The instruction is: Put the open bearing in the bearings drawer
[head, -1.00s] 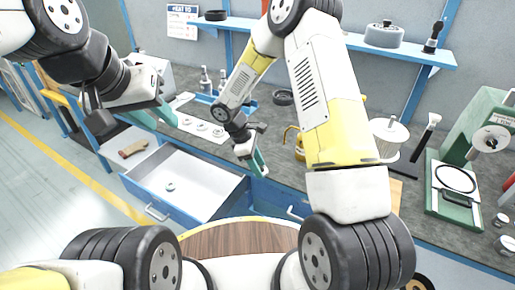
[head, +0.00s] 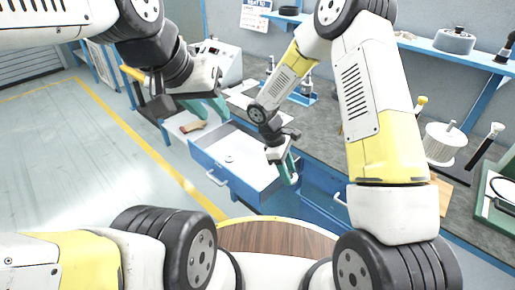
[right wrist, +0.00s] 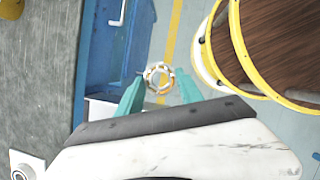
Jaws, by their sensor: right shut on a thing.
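My right gripper (head: 291,174) is shut on the open bearing (right wrist: 157,77), a small pale ring with visible balls, held between its teal fingertips (right wrist: 158,92). It hangs just right of the pulled-out drawer (head: 212,152), in front of the blue cabinet. The drawer has blue walls and a white floor, with a small ring-shaped part (head: 229,158) lying in it; no label is readable. My left gripper (head: 207,108) is above and behind the drawer's left end, its teal fingers apart and apparently empty.
A closed blue drawer front with a handle (head: 340,198) is to the right. A round wooden-topped stool with a yellow rim (head: 275,236) stands in front. A brown object (head: 193,126) lies left of the drawer. Spools and tools line the bench at right. Floor at left is clear.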

